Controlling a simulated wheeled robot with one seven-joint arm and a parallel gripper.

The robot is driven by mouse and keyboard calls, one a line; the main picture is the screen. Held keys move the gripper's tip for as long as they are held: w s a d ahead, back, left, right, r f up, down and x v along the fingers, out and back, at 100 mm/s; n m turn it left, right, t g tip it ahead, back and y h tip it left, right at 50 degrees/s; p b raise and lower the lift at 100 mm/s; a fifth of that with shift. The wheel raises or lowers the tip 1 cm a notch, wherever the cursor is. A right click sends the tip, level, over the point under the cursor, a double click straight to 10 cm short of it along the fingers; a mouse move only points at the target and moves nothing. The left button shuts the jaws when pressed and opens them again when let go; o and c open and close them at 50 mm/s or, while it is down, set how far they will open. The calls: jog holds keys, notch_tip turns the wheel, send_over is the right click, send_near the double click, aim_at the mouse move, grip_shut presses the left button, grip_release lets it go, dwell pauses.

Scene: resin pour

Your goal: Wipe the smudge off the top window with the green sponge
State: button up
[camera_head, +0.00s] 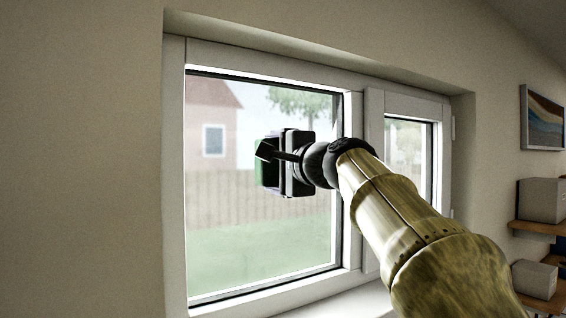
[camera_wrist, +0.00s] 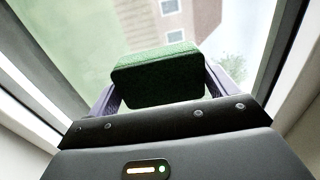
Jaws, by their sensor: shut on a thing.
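The window (camera_head: 235,235) has a large pane in a white frame, with a house, fence and lawn showing through it. My gripper (camera_head: 268,165) is in front of the middle of this pane, and my arm reaches to it from the lower right. In the wrist view my gripper (camera_wrist: 157,92) is shut on the green sponge (camera_wrist: 157,75), with a finger on each side of it. In the head view only a sliver of the sponge (camera_head: 259,180) shows behind the gripper. I cannot tell whether the sponge touches the glass. No smudge is clearly visible in either view.
A narrower window (camera_head: 408,150) is to the right, partly behind my arm. The white frame (camera_head: 175,180) and the wall recess border the pane. At the far right are a picture (camera_head: 545,120) and shelves (camera_head: 540,228) with boxes (camera_head: 541,200).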

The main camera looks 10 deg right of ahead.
jog(key=shift+w, duration=0.25)
jog(key=shift+w+d, duration=0.3)
jog(key=shift+d, duration=0.65)
jog(key=shift+w+d, duration=0.3)
jog(key=shift+d, duration=0.65)
jog(key=d, duration=0.2)
jog(key=w+d, duration=0.1)
jog(key=shift+w+d, duration=0.15)
jog(key=shift+d, duration=0.2)
jog(key=shift+a, duration=0.1)
jog(key=shift+s+a+b, duration=0.2)
jog(key=shift+s+a, duration=0.1)
jog(key=shift+a, duration=0.65)
jog(key=shift+s+a+b, duration=0.15)
jog(key=shift+s+a, duration=0.15)
jog(key=shift+a, duration=0.6)
